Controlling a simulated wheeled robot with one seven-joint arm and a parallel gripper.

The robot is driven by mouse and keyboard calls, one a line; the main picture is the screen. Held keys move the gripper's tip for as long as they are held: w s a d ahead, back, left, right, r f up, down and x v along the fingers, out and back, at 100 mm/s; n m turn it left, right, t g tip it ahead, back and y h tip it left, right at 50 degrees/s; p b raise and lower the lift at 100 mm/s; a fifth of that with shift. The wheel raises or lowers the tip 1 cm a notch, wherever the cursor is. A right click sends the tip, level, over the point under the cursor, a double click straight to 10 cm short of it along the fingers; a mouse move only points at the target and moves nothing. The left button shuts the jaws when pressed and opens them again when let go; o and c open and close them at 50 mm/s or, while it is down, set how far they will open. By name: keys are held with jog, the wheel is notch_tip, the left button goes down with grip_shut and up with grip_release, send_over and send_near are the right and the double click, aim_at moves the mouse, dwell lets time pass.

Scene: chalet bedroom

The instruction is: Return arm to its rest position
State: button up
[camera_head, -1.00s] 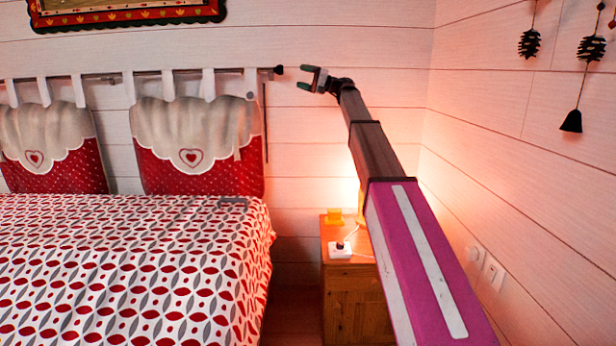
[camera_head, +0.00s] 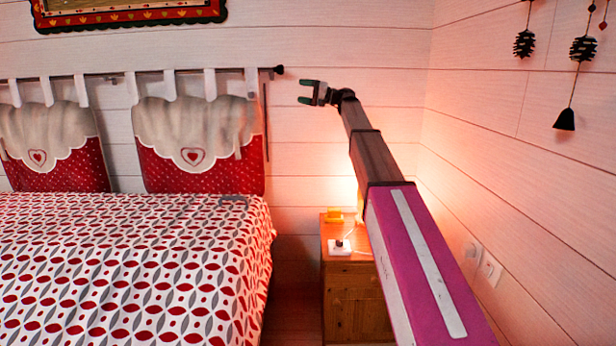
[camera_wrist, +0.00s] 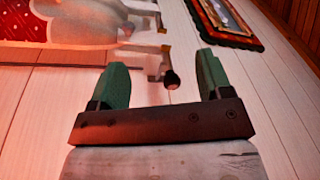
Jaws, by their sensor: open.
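My gripper (camera_head: 302,92) is at the end of my extended arm, up in front of the back wall, to the right of the curtain rod's end in the head view. Its two jaws are apart with nothing between them. In the wrist view my gripper (camera_wrist: 165,75) shows two green fingers spread wide. The dark knob of the rod (camera_wrist: 171,79) appears between them in the picture, on the wall side beyond. My arm stretches from the lower right over the nightstand.
A bed (camera_head: 120,270) with a red and grey patterned cover fills the left. A wooden nightstand (camera_head: 350,300) holds a yellow object (camera_head: 334,215) and a white socket block (camera_head: 340,248). The right wall (camera_head: 500,180) is close to my arm. Dark ornaments (camera_head: 565,118) hang there.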

jog(key=s+d+f+m+h, duration=0.1)
jog(key=s+d+f+h, duration=0.15)
jog(key=s+f, duration=0.75)
jog(key=s+d+f+m+t+h, duration=0.15)
jog(key=f+h, duration=0.25)
jog(key=f, duration=1.4)
jog(key=s+d+f+m+g+h, duration=0.15)
jog(key=s+f+h, duration=0.35)
jog(key=f, duration=0.9)
jog(key=s+d+f+h, duration=0.2)
jog(key=s+d+f, duration=0.3)
jog(key=s, duration=0.5)
jog(key=s+d+f+g+h, duration=0.1)
jog(key=s+d+f+h, duration=0.2)
jog(key=s+f, duration=0.6)
jog(key=s+d+f+h, duration=0.3)
jog(key=s+d+f, duration=0.4)
jog(key=s, duration=0.4)
jog(key=shift+s+f+g, duration=0.25)
jog(key=shift+f+g, duration=0.15)
jog(key=shift+f, duration=0.15)
jog(key=shift+d, duration=0.1)
